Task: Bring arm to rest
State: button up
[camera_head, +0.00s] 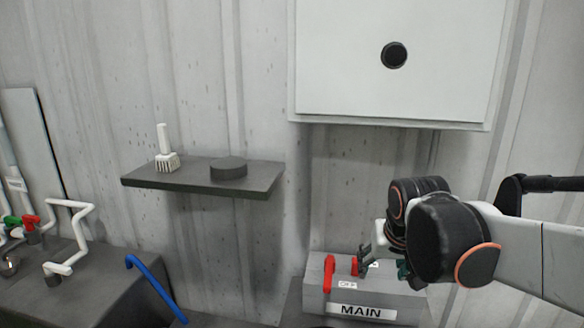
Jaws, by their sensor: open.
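My arm reaches in from the right edge, with its dark, orange-ringed joints bent above the grey box. My gripper (366,259) is small and dark, in front of or just above the top of the box; it looks open, with nothing seen between its fingers. The grey box (316,296) has a white label reading "MAIN" (361,312). A red lever (329,273) stands at its left, and a second red part (355,266) shows right beside my gripper. I cannot tell whether the gripper touches it. The arm hides the box's right part.
A white wall cabinet (394,90) with a black round knob hangs above. A dark shelf (195,183) holds a white brush (166,150) and a dark round puck (229,167). A blue bar (155,284) and white pipes (75,235) are at left.

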jog(key=s+f+n+t+b, duration=0.1)
jog(key=s+f+b, duration=0.2)
jog(key=s, duration=1.4)
notch_tip(320, 180, down, 3)
jog(key=shift+f+t, duration=0.2)
jog(key=shift+t, duration=0.1)
